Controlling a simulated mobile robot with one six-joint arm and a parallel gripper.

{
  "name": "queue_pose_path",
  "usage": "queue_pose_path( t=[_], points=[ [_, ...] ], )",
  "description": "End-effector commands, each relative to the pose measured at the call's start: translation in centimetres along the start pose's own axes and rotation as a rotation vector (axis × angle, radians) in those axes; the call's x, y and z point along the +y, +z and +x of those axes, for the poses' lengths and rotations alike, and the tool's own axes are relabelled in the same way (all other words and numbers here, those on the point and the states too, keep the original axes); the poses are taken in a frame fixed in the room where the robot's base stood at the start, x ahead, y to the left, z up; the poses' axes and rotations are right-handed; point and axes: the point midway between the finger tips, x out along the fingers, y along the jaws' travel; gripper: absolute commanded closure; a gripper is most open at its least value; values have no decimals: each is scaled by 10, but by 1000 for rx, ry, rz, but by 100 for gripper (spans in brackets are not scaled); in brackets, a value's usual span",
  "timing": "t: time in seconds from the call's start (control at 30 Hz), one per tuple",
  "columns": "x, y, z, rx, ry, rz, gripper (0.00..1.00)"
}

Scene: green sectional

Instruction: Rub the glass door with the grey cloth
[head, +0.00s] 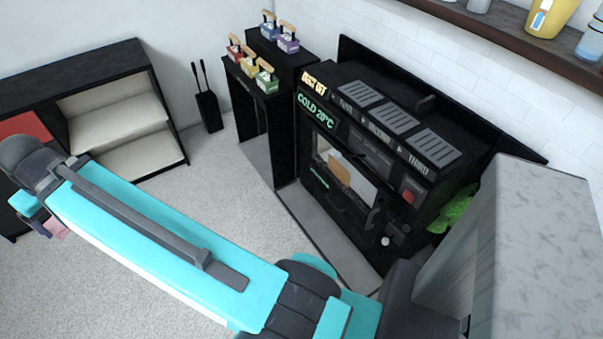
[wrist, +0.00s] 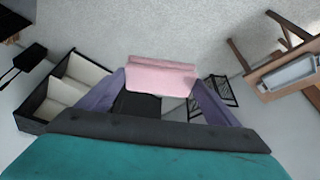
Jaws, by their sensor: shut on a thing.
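A black oven (head: 385,150) with a lit "COLD 20°C" sign stands against the tiled wall. Its front has a glass door (head: 347,178) that looks shut and reflects the room. My gripper (wrist: 160,82) is shut on a pink folded cloth (wrist: 162,76), held between its two purple fingers. The cloth looks pink, not grey; no grey cloth shows in either view. In the head view, the pink cloth (head: 56,230) shows at the far left end of my arm, well away from the oven and touching nothing else there.
A low black shelf unit (head: 95,75) with pale shelves stands at the left. Several small coloured caddies (head: 255,72) top black stands beside the oven. A grey block-like counter (head: 545,230) is at the right. A wooden table (wrist: 290,75) is right in the wrist view. The carpet between is clear.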

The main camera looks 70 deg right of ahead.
Motion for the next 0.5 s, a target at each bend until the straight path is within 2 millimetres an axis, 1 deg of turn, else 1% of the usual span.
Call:
queue_pose_path(
  t=[0.17,0.27,0.37,0.5],
  points=[
    [27,1,20,-22,21,12,33],
    [52,4,36,-45,40,18,33],
    [83,7,55,-74,66,20,33],
    [130,16,82,-127,103,16,33]
  ],
)
